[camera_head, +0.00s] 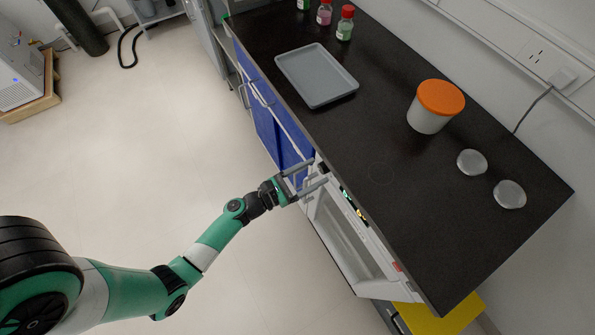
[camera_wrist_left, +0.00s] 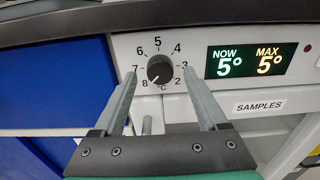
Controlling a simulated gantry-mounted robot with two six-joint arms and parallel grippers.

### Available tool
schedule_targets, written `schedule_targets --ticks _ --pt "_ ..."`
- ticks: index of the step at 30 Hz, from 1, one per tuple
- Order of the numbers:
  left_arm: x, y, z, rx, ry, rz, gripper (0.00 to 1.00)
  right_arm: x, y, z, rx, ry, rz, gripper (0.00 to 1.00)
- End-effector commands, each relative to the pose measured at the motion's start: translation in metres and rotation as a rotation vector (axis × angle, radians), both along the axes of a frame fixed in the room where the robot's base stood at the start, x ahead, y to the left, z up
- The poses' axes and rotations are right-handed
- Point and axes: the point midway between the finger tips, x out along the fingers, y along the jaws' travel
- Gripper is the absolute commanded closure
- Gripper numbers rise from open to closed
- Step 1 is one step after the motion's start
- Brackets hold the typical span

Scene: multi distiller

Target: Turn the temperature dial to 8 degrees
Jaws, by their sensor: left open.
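The temperature dial (camera_wrist_left: 160,69) is a round black knob on the white front panel of the fridge, with numbers from 2 to 8 around it. Its white mark points to the lower left, close to the 8. The display (camera_wrist_left: 247,61) beside it reads NOW 5° and MAX 5°. My left gripper (camera_wrist_left: 161,74) is open, with one finger on each side of the dial; I cannot tell whether they touch it. In the head view the left gripper (camera_head: 318,172) is at the fridge's top front edge, and the dial is hard to make out. My right gripper is not in view.
The dark counter (camera_head: 440,225) overhangs just above the panel. On it are a grey tray (camera_head: 315,75), a white tub with an orange lid (camera_head: 434,108), and glass dishes (camera_head: 509,194). A blue cupboard door (camera_wrist_left: 55,85) is left of the dial. Open floor lies in front.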

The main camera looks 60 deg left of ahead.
Motion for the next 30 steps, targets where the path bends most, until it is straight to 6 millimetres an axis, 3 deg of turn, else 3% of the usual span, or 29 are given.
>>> schedule_targets --ticks 9,12,18,30 --pt "-0.075 0.005 0.002 -0.003 0.003 0.009 0.25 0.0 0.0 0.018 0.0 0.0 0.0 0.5" --pt "-0.09 0.007 0.002 -0.001 0.001 0.008 0.25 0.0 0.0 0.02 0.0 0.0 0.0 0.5" --pt "-0.103 0.006 0.001 0.0 -0.001 0.003 0.25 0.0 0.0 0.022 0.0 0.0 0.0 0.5" --pt "-0.103 0.005 0.001 0.0 -0.001 0.001 0.25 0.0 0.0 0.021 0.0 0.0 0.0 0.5"
